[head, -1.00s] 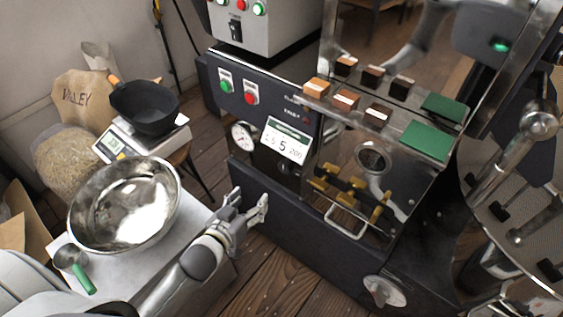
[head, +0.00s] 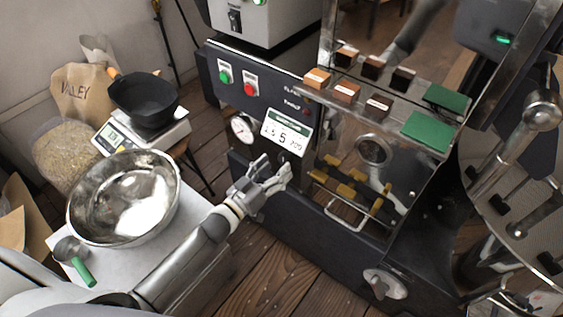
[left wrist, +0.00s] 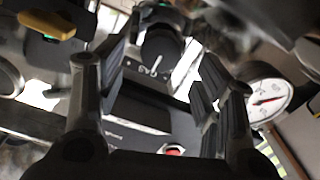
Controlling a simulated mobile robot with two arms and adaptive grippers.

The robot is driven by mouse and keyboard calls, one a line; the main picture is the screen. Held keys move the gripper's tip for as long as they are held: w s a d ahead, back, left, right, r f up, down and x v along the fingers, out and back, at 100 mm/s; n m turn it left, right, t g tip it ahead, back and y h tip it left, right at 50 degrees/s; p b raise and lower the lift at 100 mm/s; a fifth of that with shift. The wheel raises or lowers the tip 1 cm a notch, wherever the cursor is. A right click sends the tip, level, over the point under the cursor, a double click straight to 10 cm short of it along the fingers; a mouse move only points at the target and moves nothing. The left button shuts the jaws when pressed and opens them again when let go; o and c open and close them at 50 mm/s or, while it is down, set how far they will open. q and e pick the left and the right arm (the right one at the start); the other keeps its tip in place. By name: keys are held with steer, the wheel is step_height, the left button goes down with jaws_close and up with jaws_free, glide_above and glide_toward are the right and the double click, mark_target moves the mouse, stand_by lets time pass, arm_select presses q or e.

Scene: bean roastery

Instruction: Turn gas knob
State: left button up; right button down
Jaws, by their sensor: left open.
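The gas knob (left wrist: 160,47) shows in the left wrist view as a round black knob with a pale pointer mark, on a dark panel. It lies ahead of and between the spread fingers of my left gripper (left wrist: 158,70). In the head view, my left gripper (head: 277,168) is open and empty, just below the white display (head: 286,134) on the roaster's front. There it largely covers the knob. I cannot tell whether the fingers touch it. My right gripper is not in view.
A pressure gauge (head: 242,128) is left of the display, with green and red buttons above. A metal bar handle (head: 347,214) juts out to the right. A steel bowl (head: 124,198) and a scale (head: 164,135) with a black pan (head: 147,105) stand left.

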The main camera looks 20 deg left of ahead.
mark_target(283, 160)
arm_select(q)
steer(key=shift+x, duration=1.8)
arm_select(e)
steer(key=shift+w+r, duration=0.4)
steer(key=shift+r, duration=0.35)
arm_select(q)
steer(key=shift+c, duration=0.4)
steer(key=c, duration=0.9)
